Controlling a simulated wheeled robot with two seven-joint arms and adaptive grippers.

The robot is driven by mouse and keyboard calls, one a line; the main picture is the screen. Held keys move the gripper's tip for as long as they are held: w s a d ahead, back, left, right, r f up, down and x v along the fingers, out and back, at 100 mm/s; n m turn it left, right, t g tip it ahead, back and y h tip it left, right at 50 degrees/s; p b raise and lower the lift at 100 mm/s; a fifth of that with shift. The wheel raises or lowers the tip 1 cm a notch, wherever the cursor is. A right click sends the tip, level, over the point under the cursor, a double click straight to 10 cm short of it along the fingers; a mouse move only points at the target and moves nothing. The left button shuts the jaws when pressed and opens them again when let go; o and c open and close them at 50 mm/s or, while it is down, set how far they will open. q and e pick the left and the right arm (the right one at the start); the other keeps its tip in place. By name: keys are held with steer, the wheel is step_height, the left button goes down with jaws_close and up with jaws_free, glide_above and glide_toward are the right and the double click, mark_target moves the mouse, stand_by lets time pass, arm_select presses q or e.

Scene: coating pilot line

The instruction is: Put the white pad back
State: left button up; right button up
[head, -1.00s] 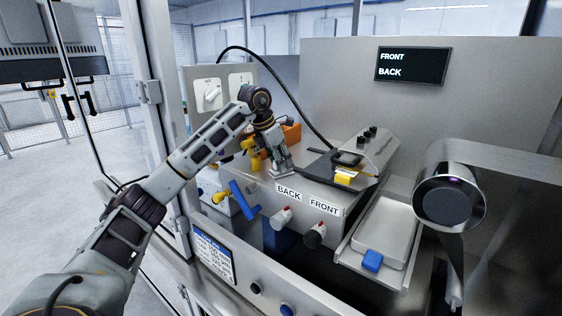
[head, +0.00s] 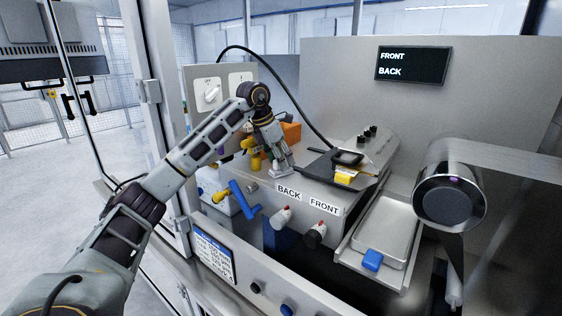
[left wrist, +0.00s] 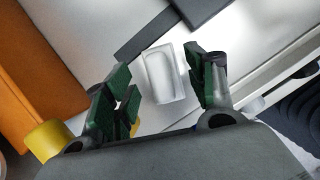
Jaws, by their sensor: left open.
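The white pad (left wrist: 165,75) is a small, rounded rectangular block. In the left wrist view it lies on the grey metal surface between my left gripper's fingers. My right gripper is not in view.
An orange bin (head: 291,132) and yellow fittings (head: 255,160) stand close to my left gripper. A dark plate (head: 318,163) with a yellow piece lies to its right. A metal tray (head: 388,230) and a shiny cylinder (head: 449,197) are farther right.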

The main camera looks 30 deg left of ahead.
arm_select(q)
steer(key=v, duration=1.1)
steer(key=shift+b, duration=0.3)
